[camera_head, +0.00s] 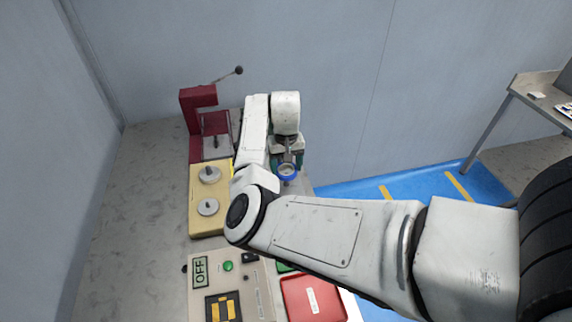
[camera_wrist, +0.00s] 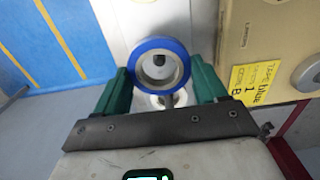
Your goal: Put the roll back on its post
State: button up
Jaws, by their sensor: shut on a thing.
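The roll, a blue ring with a pale inner core, shows in the wrist view (camera_wrist: 183,64) and, small, in the head view (camera_head: 288,176). My gripper (camera_wrist: 161,76) is shut on it, with a green finger on each side; it also shows in the head view (camera_head: 287,160). A small grey post-like piece (camera_wrist: 159,60) shows through the roll's hole. I cannot tell whether the roll is around it or above it. A pale round piece (camera_wrist: 180,99) shows just below the ring, partly hidden by my gripper.
A tan block (camera_head: 198,228) with two grey discs stands left of my gripper. A control panel (camera_head: 203,295) and red tray (camera_head: 314,299) are in front. Blue floor (camera_head: 345,192) lies right.

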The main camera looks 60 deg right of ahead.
jog(key=shift+f+b, duration=1.5)
jog(key=shift+f, duration=1.25)
jog(key=o, duration=1.1)
notch_tip(320, 180, up, 11)
jog(key=shift+f+b, duration=0.1)
jog(key=shift+b, duration=0.3)
